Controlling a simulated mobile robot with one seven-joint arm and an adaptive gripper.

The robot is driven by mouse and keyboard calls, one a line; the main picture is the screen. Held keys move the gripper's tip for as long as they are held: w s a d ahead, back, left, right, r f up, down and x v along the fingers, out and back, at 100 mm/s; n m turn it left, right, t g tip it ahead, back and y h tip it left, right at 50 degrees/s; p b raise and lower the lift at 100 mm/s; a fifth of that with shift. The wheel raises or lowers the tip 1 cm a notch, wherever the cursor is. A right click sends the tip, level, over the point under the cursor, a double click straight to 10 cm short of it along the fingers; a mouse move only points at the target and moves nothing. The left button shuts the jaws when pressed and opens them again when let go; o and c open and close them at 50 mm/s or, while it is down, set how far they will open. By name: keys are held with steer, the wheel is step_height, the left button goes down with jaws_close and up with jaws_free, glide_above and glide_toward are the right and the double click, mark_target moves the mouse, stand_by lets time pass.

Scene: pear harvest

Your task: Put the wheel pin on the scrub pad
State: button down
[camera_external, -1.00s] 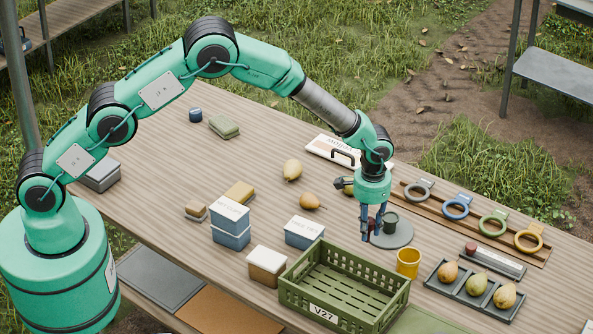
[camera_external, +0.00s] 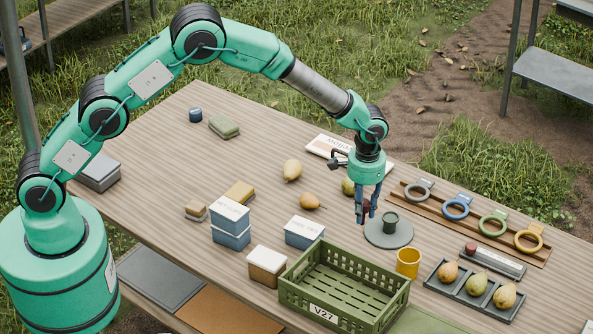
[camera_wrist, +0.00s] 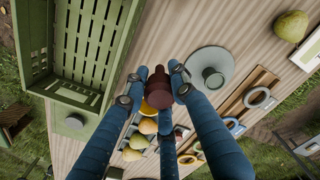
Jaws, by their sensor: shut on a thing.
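My gripper (camera_external: 366,214) is shut on a dark red, rounded pin-like thing, taken as the wheel pin (camera_external: 365,205). In the wrist view, the wheel pin (camera_wrist: 158,88) sits between the blue fingers of my gripper (camera_wrist: 158,78). It is held above the table, beside a grey disc with a dark green cup. A green pad (camera_external: 224,127) lies at the far left of the table. A yellow-brown block (camera_external: 239,193) and a smaller one (camera_external: 196,210) lie left of centre. I cannot tell for sure which is the scrub pad; the green pad looks most like it.
A green slatted crate (camera_external: 345,285) stands at the front, with lidded boxes (camera_external: 230,220) left of it. A yellow cup (camera_external: 408,262) and a tray of pears (camera_external: 477,288) are to its right. The far left is mostly clear.

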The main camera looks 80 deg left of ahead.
steer(key=s+a, duration=1.8)
steer(key=s, duration=0.2)
steer(key=s+a+n, duration=0.1)
steer(key=s+a, duration=0.2)
steer(key=s, duration=0.9)
steer(key=s+a, duration=0.3)
steer(key=s, duration=0.9)
step_height(320, 180, down, 6)
steer(key=shift+s+a+r+b, duration=0.1)
steer(key=shift+s+a+b, duration=0.05)
steer(key=shift+b, duration=0.2)
steer(key=w+a, duration=0.3)
steer(key=w, duration=0.1)
steer(key=w+a+f, duration=0.1)
steer(key=w+a, duration=0.2)
steer(key=w, duration=0.1)
steer(key=w+a, duration=0.3)
steer(key=w, duration=0.2)
steer(key=shift+w+f, duration=0.1)
steer(key=shift+f, duration=0.2)
